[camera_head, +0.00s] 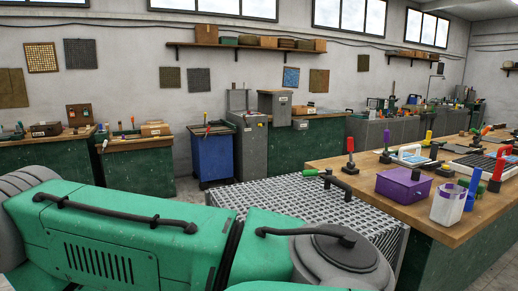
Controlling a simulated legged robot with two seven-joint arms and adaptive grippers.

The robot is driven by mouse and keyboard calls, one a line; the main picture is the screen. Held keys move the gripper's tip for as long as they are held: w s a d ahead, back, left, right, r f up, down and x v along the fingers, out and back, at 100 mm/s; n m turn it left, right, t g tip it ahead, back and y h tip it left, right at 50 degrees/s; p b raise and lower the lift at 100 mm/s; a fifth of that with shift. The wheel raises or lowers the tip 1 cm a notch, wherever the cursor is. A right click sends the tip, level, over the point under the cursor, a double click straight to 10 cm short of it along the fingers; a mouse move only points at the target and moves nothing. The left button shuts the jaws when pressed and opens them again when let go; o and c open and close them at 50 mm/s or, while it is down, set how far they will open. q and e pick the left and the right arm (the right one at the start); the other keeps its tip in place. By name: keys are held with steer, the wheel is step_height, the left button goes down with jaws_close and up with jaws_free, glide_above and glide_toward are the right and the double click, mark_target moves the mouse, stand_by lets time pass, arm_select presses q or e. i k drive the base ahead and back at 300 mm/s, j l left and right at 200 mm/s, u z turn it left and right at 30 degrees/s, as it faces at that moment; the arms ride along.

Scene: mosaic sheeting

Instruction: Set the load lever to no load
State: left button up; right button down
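I cannot tell for certain which thing is the load lever. A black bar with a green grip (330,183) lies at an angle over the far right part of a metal grid surface. No load marking is readable. Neither of my grippers shows in the head view, so their state is hidden.
The workbench also holds a purple box (404,186), a white container (448,204) and several coloured-handled tools. The metal grid surface (290,200) stands in front of it. A blue bin (212,155) and a grey cabinet (250,150) stand at the back. Some floor shows between.

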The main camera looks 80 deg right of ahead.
mark_target(351, 164)
steer(key=i+z, duration=0.45)
steer(key=i+j+z, duration=0.15)
steer(key=i+z, duration=0.3)
steer(key=i+l+z, duration=0.15)
steer(key=i+z, duration=0.2)
steer(key=i, duration=0.2)
steer(key=i+z, duration=0.35)
steer(key=i, duration=0.15)
steer(key=i+j+z, duration=0.15)
steer(key=i+z, duration=0.2)
steer(key=i, duration=0.2)
steer(key=i+z, duration=0.2)
steer(key=z, duration=0.25)
steer(key=i+z, duration=0.2)
steer(key=z, duration=0.3)
steer(key=i+z, duration=0.2)
steer(key=z, duration=0.25)
steer(key=i+j+z, duration=0.15)
steer(key=z, duration=0.3)
steer(key=i+z, duration=0.15)
steer(key=z, duration=0.2)
steer(key=i+j+z, duration=0.1)
steer(key=z, duration=0.2)
steer(key=i+j+z, duration=0.1)
steer(key=z, duration=0.25)
steer(key=i, duration=0.1)
